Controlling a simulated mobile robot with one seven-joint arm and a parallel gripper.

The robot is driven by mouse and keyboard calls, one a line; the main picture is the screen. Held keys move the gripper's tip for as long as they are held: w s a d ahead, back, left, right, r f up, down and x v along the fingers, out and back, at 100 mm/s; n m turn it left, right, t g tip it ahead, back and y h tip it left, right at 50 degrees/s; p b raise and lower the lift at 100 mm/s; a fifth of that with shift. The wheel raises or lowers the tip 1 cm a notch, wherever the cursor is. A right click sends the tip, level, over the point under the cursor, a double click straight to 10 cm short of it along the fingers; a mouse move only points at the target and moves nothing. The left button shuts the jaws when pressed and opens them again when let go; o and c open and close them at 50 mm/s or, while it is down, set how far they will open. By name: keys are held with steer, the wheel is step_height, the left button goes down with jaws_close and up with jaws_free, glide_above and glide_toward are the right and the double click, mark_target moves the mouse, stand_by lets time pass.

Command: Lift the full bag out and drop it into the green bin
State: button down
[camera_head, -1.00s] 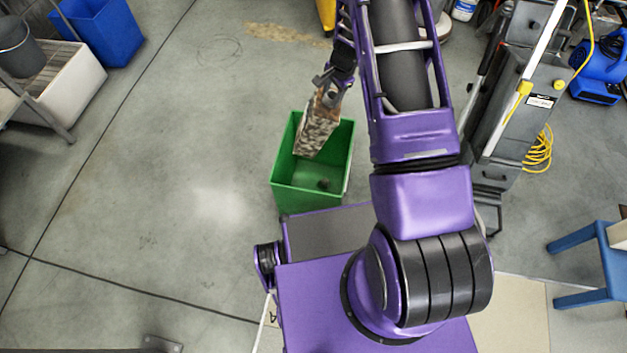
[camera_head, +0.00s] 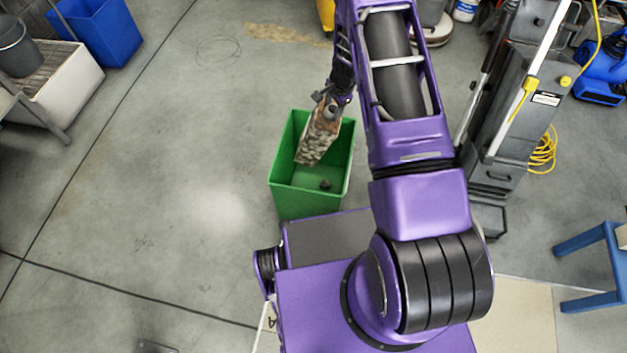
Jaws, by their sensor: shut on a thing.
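The full bag (camera_head: 318,139) is a brown and grey mottled block-like shape. My gripper (camera_head: 330,103) is shut on its top end and holds it tilted. The bag hangs over the opening of the green bin (camera_head: 290,192), and its lower end appears within the bin's outline. I cannot tell how deep it reaches or whether it touches the bin wall. A small dark object (camera_head: 325,184) lies in the bin at the lower right.
A grey machine (camera_head: 510,130) with a yellow cord (camera_head: 543,152) stands right of my arm. A blue stool (camera_head: 595,262) is at the far right. A blue bin (camera_head: 105,32) and a white basin (camera_head: 62,85) stand at the upper left. The floor left of the green bin is clear.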

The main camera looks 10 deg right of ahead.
steer(key=shift+w+r, duration=0.1)
steer(key=shift+c, duration=2.2)
jaws_free()
steer(key=shift+o, duration=1.2)
steer(key=p+v, duration=0.2)
steer(key=v, duration=1.5)
steer(key=shift+p, duration=0.35)
steer(key=shift+r, duration=0.25)
